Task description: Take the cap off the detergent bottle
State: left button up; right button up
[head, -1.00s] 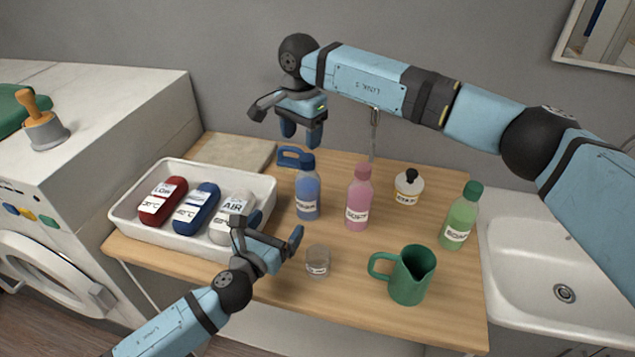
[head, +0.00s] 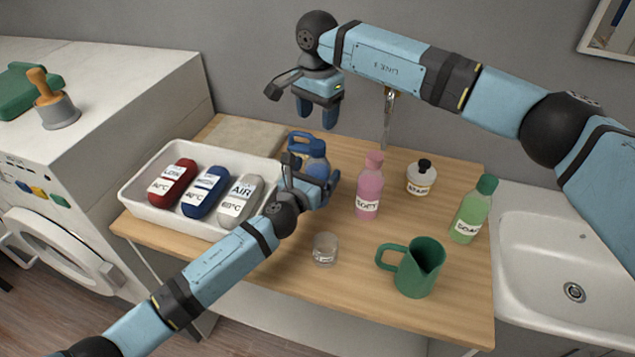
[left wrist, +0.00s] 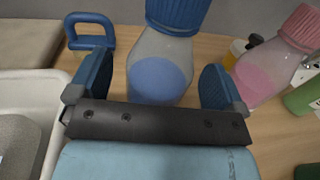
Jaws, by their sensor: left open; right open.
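A clear bottle of blue liquid with a blue cap, which I take for the detergent, stands upright on the wooden counter (head: 440,305). In the head view its body (head: 313,166) is partly hidden by my left gripper (head: 313,181); its cap (head: 317,147) is on. In the left wrist view the bottle (left wrist: 160,78) stands between the open fingers of my left gripper (left wrist: 157,88), with gaps on both sides; the ribbed cap (left wrist: 178,12) is cut by the top edge. My right gripper (head: 318,115) is open and empty, pointing down above and behind the bottle.
A blue loop handle (head: 297,138) is just behind the bottle. Right of it are a pink bottle (head: 369,190), a small black-topped jar (head: 421,178), a green bottle (head: 470,213) and a tap. A glass (head: 325,249) and green jug (head: 418,268) stand in front. A white tray (head: 133,193) is left.

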pick_arm(q)
jog(key=shift+w+d, duration=0.3)
jog(key=shift+w, duration=0.35)
